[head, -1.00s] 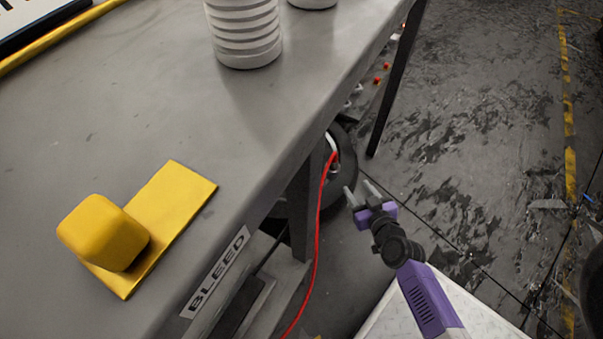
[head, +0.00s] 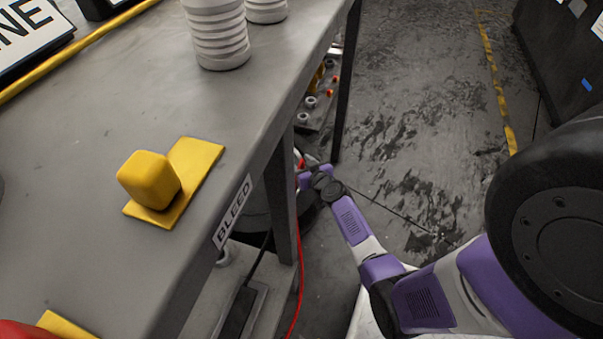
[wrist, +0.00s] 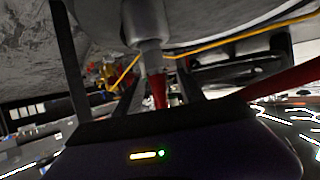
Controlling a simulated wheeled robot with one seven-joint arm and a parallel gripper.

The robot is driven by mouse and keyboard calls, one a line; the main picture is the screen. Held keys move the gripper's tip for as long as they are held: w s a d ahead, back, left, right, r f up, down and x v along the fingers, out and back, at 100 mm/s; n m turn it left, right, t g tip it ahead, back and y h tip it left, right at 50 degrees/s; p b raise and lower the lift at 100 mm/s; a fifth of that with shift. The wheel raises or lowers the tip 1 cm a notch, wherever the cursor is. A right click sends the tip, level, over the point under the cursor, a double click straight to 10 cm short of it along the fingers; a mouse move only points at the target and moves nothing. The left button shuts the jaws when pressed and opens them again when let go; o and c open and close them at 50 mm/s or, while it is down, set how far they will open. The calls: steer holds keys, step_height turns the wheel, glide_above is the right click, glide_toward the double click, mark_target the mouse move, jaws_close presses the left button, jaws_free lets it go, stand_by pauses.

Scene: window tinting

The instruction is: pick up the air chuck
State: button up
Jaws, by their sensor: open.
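The air chuck (wrist: 149,32) shows in the wrist view as a grey metal cylinder with a red section below it, between my fingers. My gripper (head: 302,176) is open around or just behind it; I cannot tell whether a finger touches it. In the head view, my gripper is low beside the workbench, partly hidden by the bench edge and leg. The red hose (head: 300,262) hangs down beside the bench leg, and it also shows at the right of the wrist view (wrist: 285,95). The chuck itself is not clear in the head view.
The grey workbench (head: 90,120) holds a yellow block on a yellow plate (head: 195,165) and ribbed white cylinders (head: 218,35). Its front edge and leg (head: 281,200) are close to my gripper. A dark tyre lies under the bench.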

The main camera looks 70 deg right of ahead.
steer(key=shift+x, duration=1)
jaws_close()
steer(key=shift+r, duration=0.1)
